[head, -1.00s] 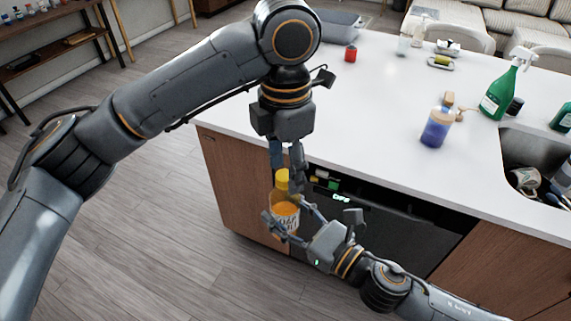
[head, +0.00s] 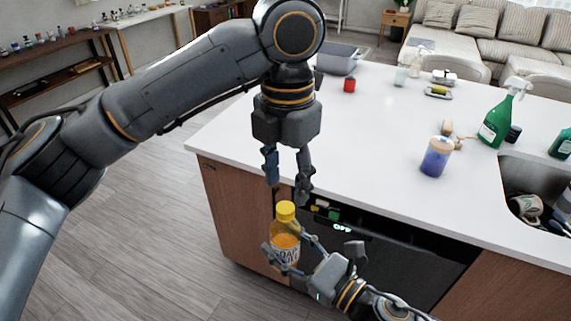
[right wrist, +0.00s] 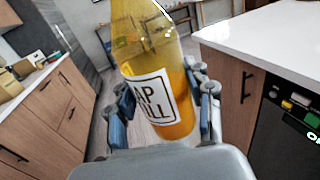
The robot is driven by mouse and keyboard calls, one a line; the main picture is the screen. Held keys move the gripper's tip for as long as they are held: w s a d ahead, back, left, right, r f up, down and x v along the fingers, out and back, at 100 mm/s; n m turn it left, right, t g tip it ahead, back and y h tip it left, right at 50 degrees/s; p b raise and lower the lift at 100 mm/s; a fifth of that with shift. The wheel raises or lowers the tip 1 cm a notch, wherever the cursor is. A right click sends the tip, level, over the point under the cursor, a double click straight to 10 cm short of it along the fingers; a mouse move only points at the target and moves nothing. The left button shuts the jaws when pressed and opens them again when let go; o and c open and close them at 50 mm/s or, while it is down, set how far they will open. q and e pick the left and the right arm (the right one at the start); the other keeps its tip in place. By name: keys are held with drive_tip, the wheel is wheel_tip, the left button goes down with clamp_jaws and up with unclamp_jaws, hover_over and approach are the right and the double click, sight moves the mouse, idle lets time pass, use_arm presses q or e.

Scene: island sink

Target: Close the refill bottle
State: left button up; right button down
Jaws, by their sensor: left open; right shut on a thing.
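The refill bottle (head: 286,251) is clear with orange liquid and a white label. A yellow cap (head: 286,212) sits on its top. My right gripper (head: 283,257) is shut on the bottle's body and holds it about upright in front of the island. In the right wrist view the bottle (right wrist: 160,85) stands between the fingers, and its top is out of the picture. My left gripper (head: 287,190) points down just above the cap. Its fingers are apart and empty, clear of the cap.
The white island top (head: 350,140) lies behind the grippers, with the dishwasher front (head: 385,245) below. On it stand a red cap (head: 349,85), a blue soap bottle (head: 437,156) and a green spray bottle (head: 496,120). A sink (head: 525,180) is at right.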

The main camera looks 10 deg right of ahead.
use_arm(q)
drive_tip(key=n, duration=0.6)
drive_tip(key=shift+r, duration=0.25)
drive_tip(key=n, duration=0.3)
drive_tip(key=shift+r+n, duration=0.15)
drive_tip(key=shift+n, duration=0.15)
drive_tip(key=n, duration=0.4)
drive_tip(key=shift+r, duration=0.15)
drive_tip(key=n, duration=0.3)
drive_tip(key=shift+r+n, duration=0.15)
drive_tip(key=shift+n, duration=0.25)
drive_tip(key=n, duration=0.3)
drive_tip(key=shift+r+n, duration=0.15)
drive_tip(key=shift+n, duration=0.25)
drive_tip(key=n, duration=0.5)
drive_tip(key=shift+r+n, duration=0.25)
drive_tip(key=shift+n, duration=0.15)
drive_tip(key=n, duration=0.3)
drive_tip(key=shift+r+n, duration=0.2)
drive_tip(key=shift+n, duration=0.2)
drive_tip(key=n, duration=0.4)
drive_tip(key=shift+a+r+n, duration=0.1)
drive_tip(key=shift+r+n, duration=0.1)
drive_tip(key=shift+n, duration=0.1)
